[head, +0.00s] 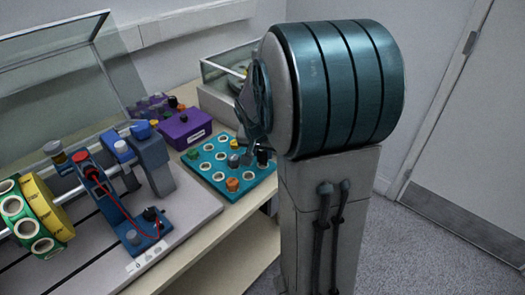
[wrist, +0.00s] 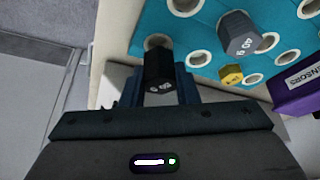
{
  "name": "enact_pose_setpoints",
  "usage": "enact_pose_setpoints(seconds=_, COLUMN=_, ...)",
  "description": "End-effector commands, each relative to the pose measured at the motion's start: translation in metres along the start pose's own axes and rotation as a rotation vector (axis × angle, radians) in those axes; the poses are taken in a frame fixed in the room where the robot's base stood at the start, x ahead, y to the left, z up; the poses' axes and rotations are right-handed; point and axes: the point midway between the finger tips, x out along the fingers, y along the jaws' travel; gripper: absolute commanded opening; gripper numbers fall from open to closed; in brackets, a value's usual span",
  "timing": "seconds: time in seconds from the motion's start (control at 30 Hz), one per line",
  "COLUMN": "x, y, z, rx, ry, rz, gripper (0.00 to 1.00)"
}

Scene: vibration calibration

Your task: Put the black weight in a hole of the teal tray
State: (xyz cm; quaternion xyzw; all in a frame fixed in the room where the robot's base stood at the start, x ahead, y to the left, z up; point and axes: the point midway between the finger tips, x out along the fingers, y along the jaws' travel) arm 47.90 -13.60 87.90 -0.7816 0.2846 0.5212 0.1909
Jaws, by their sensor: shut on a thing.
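The teal tray (head: 215,176) lies on the table, with rows of white-rimmed holes; part of it fills the top of the wrist view (wrist: 205,20). The black weight (wrist: 158,72) stands between the fingers of my gripper (wrist: 160,84), which is shut on it. In the head view the black weight (head: 263,158) is partly hidden by my gripper (head: 258,147), at the tray's right side. In the wrist view the weight overlaps the near edge of a white-rimmed hole (wrist: 156,41). I cannot tell whether its lower end is inside the hole or above it.
A grey weight (wrist: 238,36) and a yellow-orange weight (wrist: 230,74) sit in the tray close by. A green weight (head: 193,154) is at its far left. A purple sensors box (head: 186,128) stands behind the tray. The blue clamp machine (head: 150,165) stands to the left.

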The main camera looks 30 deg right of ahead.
Motion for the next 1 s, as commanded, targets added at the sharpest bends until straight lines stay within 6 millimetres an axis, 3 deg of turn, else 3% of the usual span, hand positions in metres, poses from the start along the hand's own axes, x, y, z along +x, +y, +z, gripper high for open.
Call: enact_pose_setpoints(seconds=1.0, x=0.014, y=0.000, z=0.006, rx=0.000, ry=0.000, rz=0.000, gripper=0.05)
